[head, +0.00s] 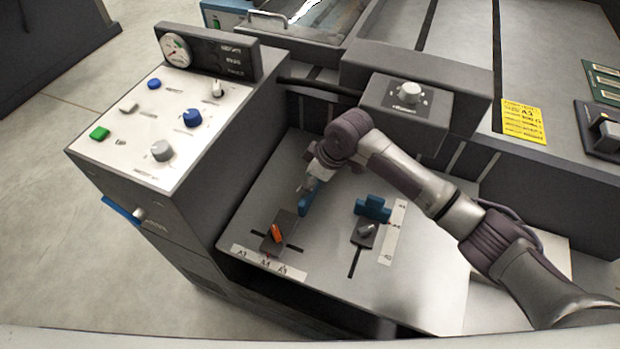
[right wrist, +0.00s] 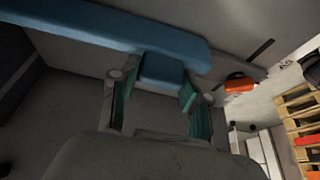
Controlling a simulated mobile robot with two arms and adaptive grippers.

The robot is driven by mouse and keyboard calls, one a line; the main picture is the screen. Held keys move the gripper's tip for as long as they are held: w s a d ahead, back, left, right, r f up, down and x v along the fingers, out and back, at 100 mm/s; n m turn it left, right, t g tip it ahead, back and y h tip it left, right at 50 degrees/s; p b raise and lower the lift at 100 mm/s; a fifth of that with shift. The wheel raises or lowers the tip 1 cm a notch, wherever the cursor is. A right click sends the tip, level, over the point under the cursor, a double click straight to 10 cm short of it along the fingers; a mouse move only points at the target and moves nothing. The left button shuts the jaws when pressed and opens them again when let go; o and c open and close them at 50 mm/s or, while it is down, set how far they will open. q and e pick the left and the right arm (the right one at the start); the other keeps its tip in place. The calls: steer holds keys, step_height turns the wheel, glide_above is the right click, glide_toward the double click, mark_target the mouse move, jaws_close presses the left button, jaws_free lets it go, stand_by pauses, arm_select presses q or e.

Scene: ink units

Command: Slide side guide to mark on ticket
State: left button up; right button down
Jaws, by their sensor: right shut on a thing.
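The side guide, a blue bar (head: 307,201) on a dark slide block (head: 270,243) with an orange lever (head: 277,233), stands at the left of the grey board. The block's front end is near the A4 label of the white scale strip (head: 238,251). My right gripper (head: 311,184) reaches it from behind. In the right wrist view its green-padded fingers (right wrist: 155,90) sit on both sides of the blue tab (right wrist: 162,72) of the long blue bar (right wrist: 100,28), shut on it. The yellow ticket (head: 523,121) lies at the right and appears to read A3. My left gripper is out of view.
A second blue guide (head: 373,207) with a grey knob (head: 366,230) stands to the right, beside another scale strip (head: 394,232). My right arm passes above and behind it. A control panel (head: 135,120) rises at the left, and a dark box with a knob (head: 407,94) overhangs the board's back.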

steer(key=a, duration=0.2)
steer(key=w+a, duration=0.1)
steer(key=a, duration=0.1)
steer(key=w+a, duration=0.1)
steer(key=a, duration=0.1)
steer(key=shift+w, duration=0.25)
steer(key=shift+r, duration=0.15)
steer(key=c, duration=0.8)
jaws_free()
steer(key=shift+c, duration=0.2)
steer(key=o, duration=0.3)
steer(key=shift+a, duration=0.1)
steer(key=v, duration=1.2)
